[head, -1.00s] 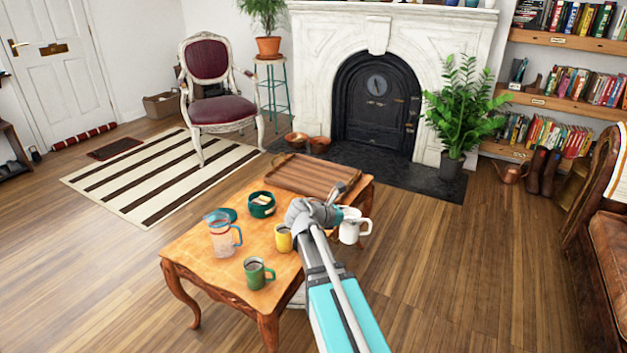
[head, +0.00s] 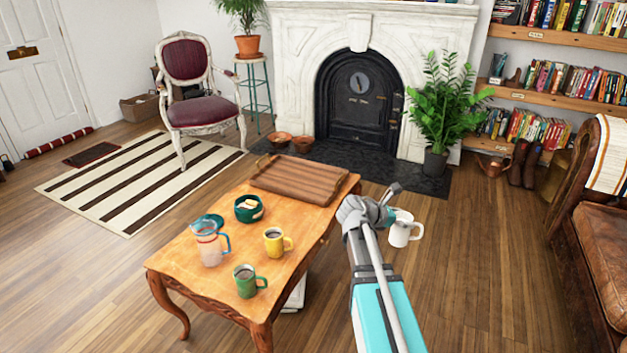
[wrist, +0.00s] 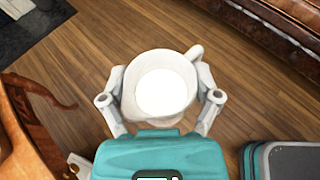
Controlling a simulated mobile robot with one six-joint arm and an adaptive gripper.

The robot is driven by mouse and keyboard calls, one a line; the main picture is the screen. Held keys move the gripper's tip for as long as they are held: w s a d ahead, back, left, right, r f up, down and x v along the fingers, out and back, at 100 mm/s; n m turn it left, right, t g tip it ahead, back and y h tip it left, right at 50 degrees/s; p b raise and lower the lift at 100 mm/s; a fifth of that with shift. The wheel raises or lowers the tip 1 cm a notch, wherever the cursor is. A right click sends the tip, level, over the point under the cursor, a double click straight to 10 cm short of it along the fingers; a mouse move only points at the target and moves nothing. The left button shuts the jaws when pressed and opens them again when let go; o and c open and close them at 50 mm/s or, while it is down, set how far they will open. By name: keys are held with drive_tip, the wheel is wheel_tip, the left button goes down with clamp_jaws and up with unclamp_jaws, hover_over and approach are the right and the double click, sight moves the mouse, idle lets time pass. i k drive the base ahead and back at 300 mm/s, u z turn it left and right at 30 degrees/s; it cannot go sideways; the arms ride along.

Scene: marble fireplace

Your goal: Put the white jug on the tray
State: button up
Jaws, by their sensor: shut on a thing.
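The white jug (head: 402,229) is off the table, held in the air to the right of the table's edge in the head view. My gripper (head: 388,212) is shut on it; the near part of the gripper hides some of the jug. In the wrist view the jug (wrist: 163,88) sits upright between the two fingers (wrist: 160,100), its mouth facing the camera and floor behind it. The wooden tray (head: 300,180) lies at the far end of the wooden table, to the left of my gripper. The tray is empty.
On the table (head: 225,268) stand a clear pitcher (head: 208,245), a green bowl (head: 249,208), a yellow mug (head: 274,242) and a green mug (head: 246,281). A potted plant (head: 440,110) stands beside the fireplace. A leather sofa (head: 600,240) is at the right. Open floor surrounds the jug.

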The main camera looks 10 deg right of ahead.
sight(289, 175)
drive_tip(key=u, duration=0.1)
drive_tip(key=i, duration=0.1)
drive_tip(key=z, duration=2.1)
drive_tip(key=i, duration=1.5)
drive_tip(key=u, duration=0.3)
